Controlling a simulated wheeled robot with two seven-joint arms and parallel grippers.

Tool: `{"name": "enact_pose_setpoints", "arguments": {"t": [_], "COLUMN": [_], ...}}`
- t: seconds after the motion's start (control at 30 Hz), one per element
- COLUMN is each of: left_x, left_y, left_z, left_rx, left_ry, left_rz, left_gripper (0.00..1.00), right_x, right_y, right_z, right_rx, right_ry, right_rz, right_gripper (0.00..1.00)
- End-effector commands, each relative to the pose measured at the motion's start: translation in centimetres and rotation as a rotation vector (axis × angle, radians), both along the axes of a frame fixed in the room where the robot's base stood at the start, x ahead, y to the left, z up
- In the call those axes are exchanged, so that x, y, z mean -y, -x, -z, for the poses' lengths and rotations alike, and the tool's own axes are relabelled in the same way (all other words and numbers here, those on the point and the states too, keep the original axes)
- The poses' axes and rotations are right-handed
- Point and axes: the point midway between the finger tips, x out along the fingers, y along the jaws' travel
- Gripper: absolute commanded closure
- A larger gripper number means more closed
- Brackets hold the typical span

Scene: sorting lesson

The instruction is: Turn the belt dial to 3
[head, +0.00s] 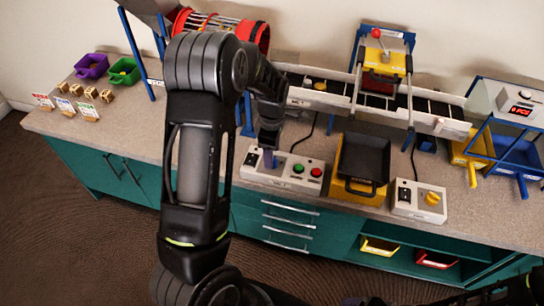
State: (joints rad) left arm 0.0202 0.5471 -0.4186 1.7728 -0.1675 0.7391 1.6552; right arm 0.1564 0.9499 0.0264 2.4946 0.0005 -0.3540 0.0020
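A white control box (411,199) at the front right of the counter carries a yellow dial (432,198) and a black switch. Another white control box (281,172) in the middle carries a black switch, a green button (298,168) and a red button (316,172). I cannot tell from labels which control is the belt dial. My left gripper (268,150) points down over the left half of the middle box. A small blue-purple part shows at its tips; whether the fingers grip it is too small to tell.
A conveyor belt (438,111) runs along the back with a yellow gate unit (385,62) over it. A dark tray (363,162) stands between the two boxes. Blue and yellow bins (515,157) stand at the right. Small blocks and bins are at the far left.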

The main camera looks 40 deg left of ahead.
Motion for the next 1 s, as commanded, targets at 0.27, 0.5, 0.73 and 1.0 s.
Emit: {"name": "enact_pose_setpoints", "arguments": {"t": [0.27,0.5,0.73,1.0], "left_x": [0.0,0.0,0.0,0.0], "left_y": [0.0,0.0,0.0,0.0], "left_z": [2.5,2.6,2.6,2.5], "left_rx": [0.0,0.001,0.001,0.001], "left_ry": [0.0,0.0,0.0,0.0], "left_rz": [0.001,0.001,0.001,0.001], "left_gripper": [0.45,0.45,0.64,0.86], "right_x": [0.0,0.0,0.0,0.0], "right_y": [0.0,0.1,0.1,0.1], "right_z": [-0.3,-0.2,-0.2,-0.2], "right_rx": [-0.001,-0.001,-0.001,-0.001], "right_ry": [0.001,0.001,0.001,0.001], "right_rz": [0.001,0.001,0.001,0.001], "right_gripper": [0.18,0.18,0.18,0.18]}}
